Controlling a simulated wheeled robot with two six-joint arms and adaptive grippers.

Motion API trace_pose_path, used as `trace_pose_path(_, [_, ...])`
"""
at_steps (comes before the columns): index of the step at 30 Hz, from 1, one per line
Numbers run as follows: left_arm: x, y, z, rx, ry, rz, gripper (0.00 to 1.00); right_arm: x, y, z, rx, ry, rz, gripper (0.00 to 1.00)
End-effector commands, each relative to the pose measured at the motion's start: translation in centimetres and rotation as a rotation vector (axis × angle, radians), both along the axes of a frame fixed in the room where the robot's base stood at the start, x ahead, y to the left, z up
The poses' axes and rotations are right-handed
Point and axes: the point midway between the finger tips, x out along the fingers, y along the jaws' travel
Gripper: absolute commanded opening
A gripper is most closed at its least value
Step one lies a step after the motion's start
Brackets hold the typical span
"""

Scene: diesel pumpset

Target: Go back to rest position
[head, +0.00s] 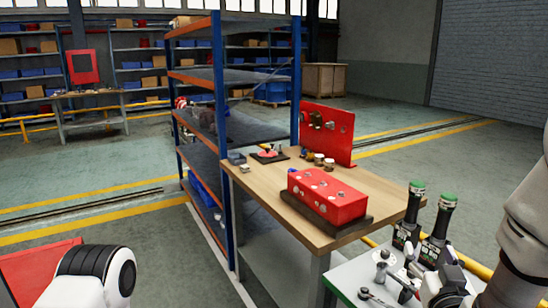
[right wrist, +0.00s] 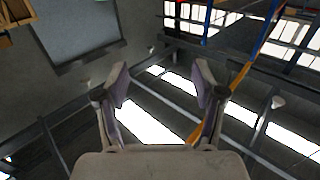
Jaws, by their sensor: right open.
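My right gripper (right wrist: 161,72) is open in the right wrist view, its two fingers apart with nothing between them. It points up toward the roof beams and bright skylights. In the head view my right arm comes in at the right edge, and its gripper is low at the right, hard to tell from the parts around it. Part of my left arm shows at the bottom left of the head view. My left gripper is not in view.
A wooden workbench (head: 262,190) carries a red block (head: 328,197) and small parts. A blue and orange shelf rack (head: 220,110) stands beside it.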

Motion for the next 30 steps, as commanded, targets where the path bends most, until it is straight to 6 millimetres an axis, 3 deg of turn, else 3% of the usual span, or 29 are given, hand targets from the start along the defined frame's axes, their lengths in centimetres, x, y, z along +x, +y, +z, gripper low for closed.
trace_pose_path(11, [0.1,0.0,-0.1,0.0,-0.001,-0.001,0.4,-1.3,0.1,-10.4,-0.002,0.213,0.003,0.69])
trace_pose_path(17, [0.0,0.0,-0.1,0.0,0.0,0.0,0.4,-3.8,0.6,-18.7,0.008,0.411,0.025,0.69])
trace_pose_path(19, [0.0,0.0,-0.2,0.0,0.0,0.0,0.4,-5.4,0.9,-22.3,0.018,0.51,0.036,0.69])
trace_pose_path(23, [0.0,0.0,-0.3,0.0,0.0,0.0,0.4,-10.9,1.8,-30.8,0.055,0.781,0.066,0.69])
trace_pose_path(24, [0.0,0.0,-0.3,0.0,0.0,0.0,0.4,-13.3,2.1,-33.6,0.071,0.887,0.076,0.69])
trace_pose_path(27, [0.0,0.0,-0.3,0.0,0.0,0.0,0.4,-19.8,3.1,-39.0,0.118,1.148,0.104,0.69])
trace_pose_path(30, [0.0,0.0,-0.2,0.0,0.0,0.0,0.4,-25.2,4.1,-41.5,0.164,1.381,0.134,0.69])
